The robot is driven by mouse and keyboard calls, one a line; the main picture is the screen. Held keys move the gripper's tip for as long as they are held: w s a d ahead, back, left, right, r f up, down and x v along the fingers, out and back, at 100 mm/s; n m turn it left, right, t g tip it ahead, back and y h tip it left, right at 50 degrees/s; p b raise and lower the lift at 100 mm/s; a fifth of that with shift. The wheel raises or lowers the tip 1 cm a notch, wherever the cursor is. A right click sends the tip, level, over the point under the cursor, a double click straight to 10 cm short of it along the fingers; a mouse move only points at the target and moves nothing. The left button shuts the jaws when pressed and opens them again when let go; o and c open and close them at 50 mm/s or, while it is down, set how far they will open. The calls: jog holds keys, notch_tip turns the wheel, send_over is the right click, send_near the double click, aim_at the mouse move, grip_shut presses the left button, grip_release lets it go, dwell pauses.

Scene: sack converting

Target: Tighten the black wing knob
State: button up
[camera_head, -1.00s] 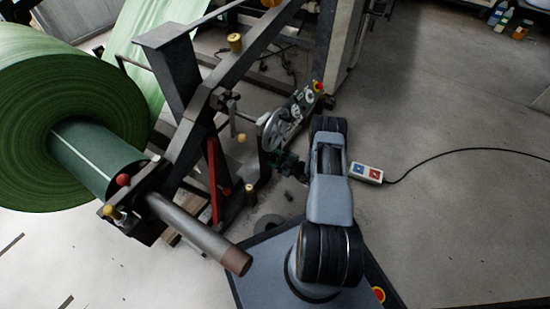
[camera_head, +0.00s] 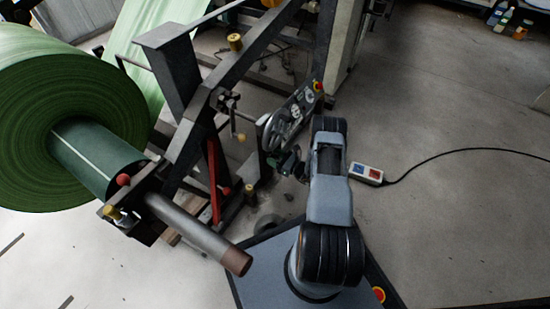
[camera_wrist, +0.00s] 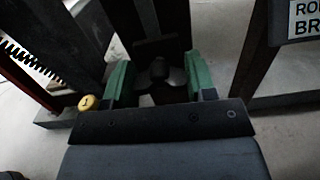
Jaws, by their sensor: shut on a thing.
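The black wing knob (camera_wrist: 160,70) shows in the wrist view between the two green fingers of my gripper (camera_wrist: 157,82). Its rounded dark hub and two paler wings are visible; the fingers are shut on it from both sides. Its lower part is hidden in shadow and behind the dark gripper body. In the head view my gripper (camera_head: 281,160) is small and dark, at the lower end of the machine's slanted arm with the round discs. The knob cannot be made out there.
A large green roll (camera_head: 60,115) on a steel shaft (camera_head: 190,223) stands at left. A red lever (camera_head: 213,178) and black frame are left of my gripper. A switch box (camera_head: 366,173) with a cable lies right of my arm. The floor at right is mostly clear.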

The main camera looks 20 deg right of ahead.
jog(key=m, duration=0.7)
jog(key=shift+s, duration=0.1)
jog(key=m, duration=0.6)
jog(key=shift+a+f+m, duration=0.1)
jog(key=shift+m, duration=0.3)
jog(key=o, duration=0.9)
jog(key=shift+o, duration=0.2)
jog(key=p+v, duration=0.4)
jog(key=v, duration=0.9)
jog(key=shift+s+d, duration=0.3)
